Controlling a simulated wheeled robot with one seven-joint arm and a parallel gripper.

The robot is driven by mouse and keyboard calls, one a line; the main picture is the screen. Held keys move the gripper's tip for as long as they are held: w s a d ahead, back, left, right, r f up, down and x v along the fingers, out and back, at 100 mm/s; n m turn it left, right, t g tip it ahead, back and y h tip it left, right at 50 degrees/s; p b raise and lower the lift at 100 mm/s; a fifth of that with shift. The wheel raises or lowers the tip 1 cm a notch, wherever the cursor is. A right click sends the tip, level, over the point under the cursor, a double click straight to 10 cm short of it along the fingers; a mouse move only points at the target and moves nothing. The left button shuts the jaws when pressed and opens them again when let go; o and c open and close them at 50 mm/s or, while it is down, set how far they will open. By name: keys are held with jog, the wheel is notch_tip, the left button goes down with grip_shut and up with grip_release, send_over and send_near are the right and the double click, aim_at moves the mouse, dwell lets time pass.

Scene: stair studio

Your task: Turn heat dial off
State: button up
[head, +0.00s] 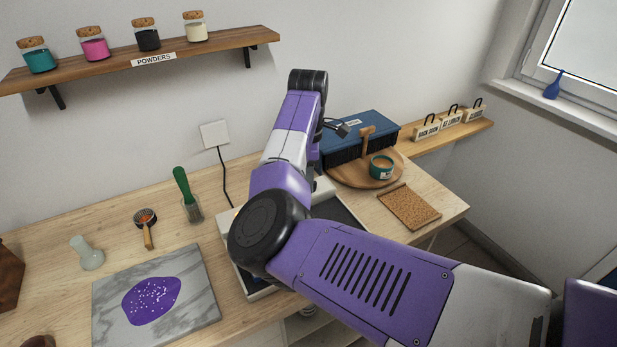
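A pale, low appliance with a dark top (334,211) stands on the wooden worktop, mostly hidden behind my arm. A black cord runs from a wall plate down toward it. I cannot see a heat dial; any dial on the appliance is hidden by my arm. My purple and white arm reaches in from the lower right, bends at a black elbow above the appliance and rises to a black joint. A small dark part shows beside the upper arm, but I cannot make out gripper fingers.
On the right are a round wooden board (343,176), a jar (381,167), a blue box (362,128) and a cork mat (409,207).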

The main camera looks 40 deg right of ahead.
grip_shut()
jog(key=n, duration=0.2)
jog(key=shift+a+n, duration=0.1)
jog(key=shift+n, duration=0.3)
jog(key=n, duration=0.3)
jog(key=shift+n, duration=0.3)
jog(key=n, duration=0.5)
jog(key=shift+s, duration=0.15)
jog(key=shift+n, duration=0.4)
grip_release()
